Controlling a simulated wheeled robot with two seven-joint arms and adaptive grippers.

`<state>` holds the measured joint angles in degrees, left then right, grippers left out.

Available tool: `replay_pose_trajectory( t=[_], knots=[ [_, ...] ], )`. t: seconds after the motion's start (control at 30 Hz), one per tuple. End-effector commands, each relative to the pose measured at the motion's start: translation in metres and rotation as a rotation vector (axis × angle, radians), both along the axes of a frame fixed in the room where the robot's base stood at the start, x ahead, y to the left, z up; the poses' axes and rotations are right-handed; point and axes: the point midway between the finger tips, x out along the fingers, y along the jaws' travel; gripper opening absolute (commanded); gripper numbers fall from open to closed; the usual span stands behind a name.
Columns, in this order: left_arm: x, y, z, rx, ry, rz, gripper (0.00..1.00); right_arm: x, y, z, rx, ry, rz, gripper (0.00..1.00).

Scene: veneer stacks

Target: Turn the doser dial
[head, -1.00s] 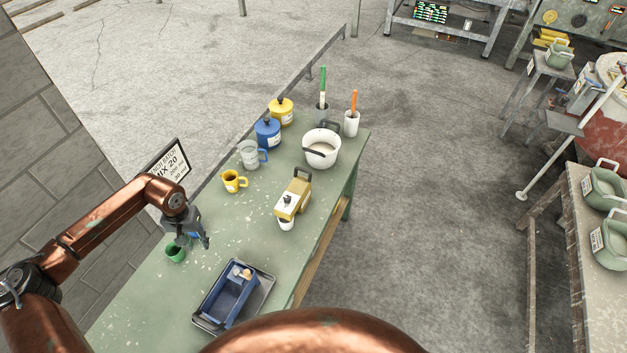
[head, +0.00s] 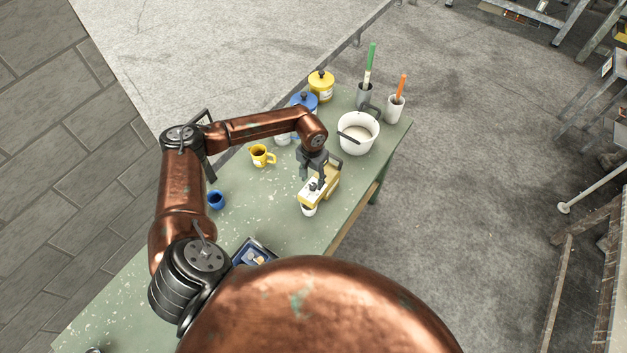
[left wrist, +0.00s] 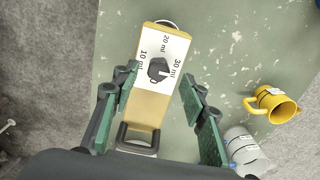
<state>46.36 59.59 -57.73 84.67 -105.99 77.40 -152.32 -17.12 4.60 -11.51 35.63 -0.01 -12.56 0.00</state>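The doser (head: 326,193) is a yellow box on the green bench, with a white cup (head: 309,211) at its near end. In the left wrist view the doser (left wrist: 147,108) has a white face marked 10, 20 and 30 ml around a black dial (left wrist: 158,70). A narrow part of the dial seems to point towards 30 ml. My left gripper (head: 317,180) is over the doser. In the left wrist view its green-padded fingers (left wrist: 159,76) are apart, one each side of the dial, with a gap to it. My right gripper is not in view.
A white pot (head: 370,138), a yellow mug (head: 260,157) and a yellow canister (head: 320,88) stand farther back. A blue canister (head: 303,101) is partly behind my arm. A blue cup (head: 215,200) and a dark tray (head: 262,245) are nearer.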

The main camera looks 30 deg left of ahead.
Motion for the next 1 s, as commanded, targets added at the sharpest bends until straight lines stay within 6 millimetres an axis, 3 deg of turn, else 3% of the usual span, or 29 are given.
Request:
replay_pose_trajectory(
  t=[0.23, 0.53, 1.0],
  knots=[
    [-0.001, 0.0, -0.025, 0.0, 0.002, 0.001, 0.4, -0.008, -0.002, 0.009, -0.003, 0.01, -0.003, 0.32],
    [-0.001, 0.002, -0.028, 0.0, 0.001, 0.002, 0.4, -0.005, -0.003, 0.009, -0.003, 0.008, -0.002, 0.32],
    [-0.001, 0.002, -0.028, 0.001, 0.001, 0.004, 0.08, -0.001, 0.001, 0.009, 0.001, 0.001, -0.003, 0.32]
  ],
)
